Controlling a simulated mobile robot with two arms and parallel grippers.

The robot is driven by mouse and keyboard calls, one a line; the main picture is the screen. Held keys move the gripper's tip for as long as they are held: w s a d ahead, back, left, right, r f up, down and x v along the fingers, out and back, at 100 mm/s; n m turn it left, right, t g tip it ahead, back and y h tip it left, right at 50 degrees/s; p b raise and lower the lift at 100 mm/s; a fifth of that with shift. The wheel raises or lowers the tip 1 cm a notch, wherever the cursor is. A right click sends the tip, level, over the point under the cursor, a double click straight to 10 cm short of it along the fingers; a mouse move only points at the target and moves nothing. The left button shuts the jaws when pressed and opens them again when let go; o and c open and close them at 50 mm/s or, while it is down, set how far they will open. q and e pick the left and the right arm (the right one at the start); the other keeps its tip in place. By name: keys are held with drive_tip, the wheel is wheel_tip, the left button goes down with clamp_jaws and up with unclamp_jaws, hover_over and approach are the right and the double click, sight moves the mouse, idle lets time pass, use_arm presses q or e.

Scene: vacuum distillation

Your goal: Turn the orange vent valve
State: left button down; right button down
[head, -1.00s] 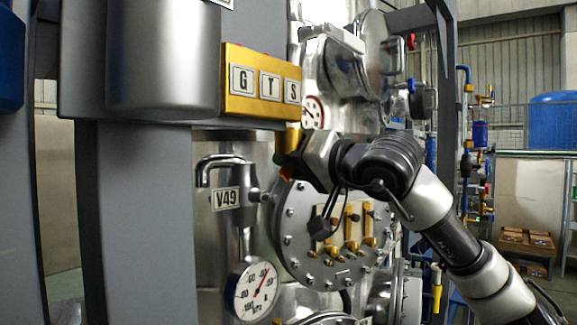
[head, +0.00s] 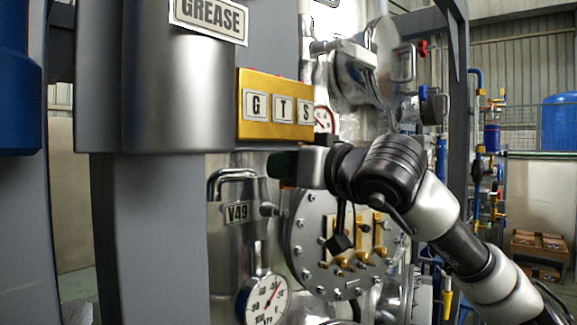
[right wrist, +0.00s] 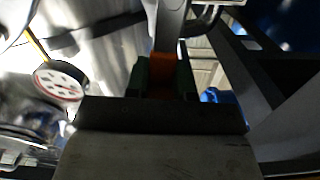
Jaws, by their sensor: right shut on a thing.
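The orange vent valve (right wrist: 163,68) shows in the right wrist view as a small orange piece between two dark green finger pads. My right gripper (right wrist: 163,78) is shut on it. In the head view my right gripper (head: 282,168) is just below the yellow G T S block, in front of the steel vessel. My left gripper is not in view.
The yellow block (head: 262,131) lettered G T S is close above the gripper. A V49 tag (head: 237,212), a dial gauge (head: 265,300) and a bolted round flange (head: 312,262) are below it. A grey column (head: 150,235) stands at left.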

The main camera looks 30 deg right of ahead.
drive_tip(key=shift+a+f, duration=0.1)
drive_tip(key=shift+f, duration=0.1)
drive_tip(key=c, duration=1)
unclamp_jaws()
drive_tip(key=shift+r, duration=0.1)
drive_tip(key=shift+o, duration=0.2)
drive_tip(key=b+v, duration=0.4)
drive_tip(key=v, duration=0.7)
